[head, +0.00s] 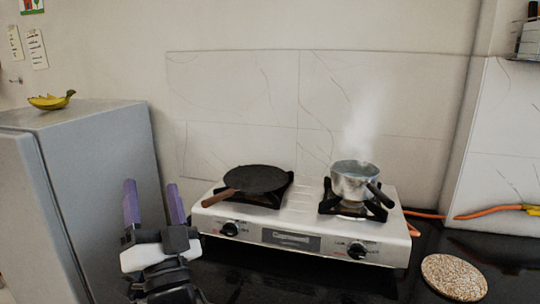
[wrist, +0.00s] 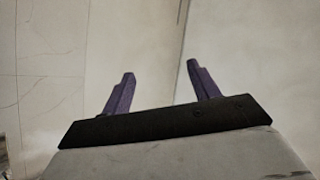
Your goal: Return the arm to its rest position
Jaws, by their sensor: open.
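My gripper (head: 153,196) is at the lower left in the head view, between the grey cabinet and the stove. Its two purple fingers point up and stand apart with nothing between them. In the wrist view my gripper (wrist: 160,88) is also open and empty, with only a pale wall and a vertical wall edge beyond the fingers. My gripper appears apart from the stove, though its body overlaps the stove's left end in the picture.
A two-burner stove (head: 300,218) holds a black flat pan (head: 258,178) and a steaming metal pot (head: 352,184). A grey cabinet (head: 100,150) with bananas (head: 52,101) on top stands left. A round speckled mat (head: 454,277) lies right, near an orange hose (head: 490,211).

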